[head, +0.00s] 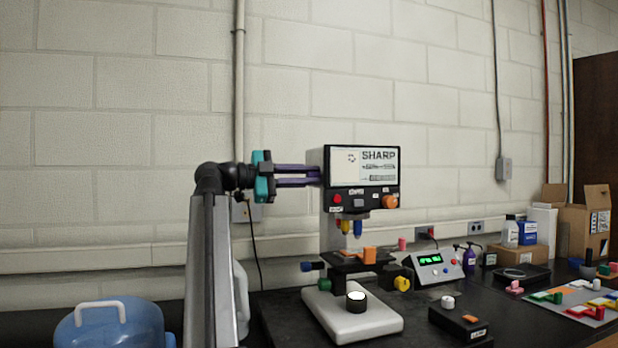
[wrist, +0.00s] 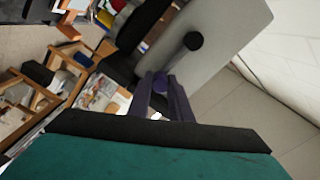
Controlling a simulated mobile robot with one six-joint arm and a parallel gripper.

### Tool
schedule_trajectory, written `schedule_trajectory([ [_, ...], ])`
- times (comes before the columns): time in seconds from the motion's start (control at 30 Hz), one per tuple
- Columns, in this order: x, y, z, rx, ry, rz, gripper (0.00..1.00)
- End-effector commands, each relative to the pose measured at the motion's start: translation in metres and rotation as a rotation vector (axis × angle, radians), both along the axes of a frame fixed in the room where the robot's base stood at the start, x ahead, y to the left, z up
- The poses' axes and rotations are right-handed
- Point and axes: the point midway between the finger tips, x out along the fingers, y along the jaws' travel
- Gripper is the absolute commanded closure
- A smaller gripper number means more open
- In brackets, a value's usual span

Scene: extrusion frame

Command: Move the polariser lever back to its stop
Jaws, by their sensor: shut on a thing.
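The microscope (head: 361,180) stands on the bench with a "SHARP" front panel. My gripper (head: 318,176) reaches in from the left, its purple fingers level at the left side of the microscope's head. In the wrist view, the fingers (wrist: 161,88) are shut on the end of the polariser lever. The dark lever (wrist: 178,59) runs up and right from the fingertips to a round black knob or pivot (wrist: 193,41) on the grey side panel (wrist: 232,30). In the head view I cannot make out the lever. Its stop cannot be told in either view.
A control box with a green display (head: 435,265) and a small black box (head: 459,321) stand right of the microscope. A blue jug (head: 110,325) is at lower left. Cardboard boxes (head: 577,220) stand far right. Space left of the microscope's head is clear apart from my arm.

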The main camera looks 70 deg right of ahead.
Motion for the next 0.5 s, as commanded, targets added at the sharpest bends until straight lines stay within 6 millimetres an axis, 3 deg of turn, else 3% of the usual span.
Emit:
schedule_trajectory([
  [0.07, -0.0008, -0.0006, -0.0049, 0.009, -0.005, -0.004, 1.00],
  [0.1, -0.0010, -0.0009, -0.0049, 0.009, -0.005, -0.004, 0.75],
  [0.17, -0.0012, -0.0011, -0.0045, 0.008, -0.004, -0.004, 0.65],
  [0.5, -0.0013, -0.0007, -0.0019, 0.003, -0.002, -0.004, 0.63],
])
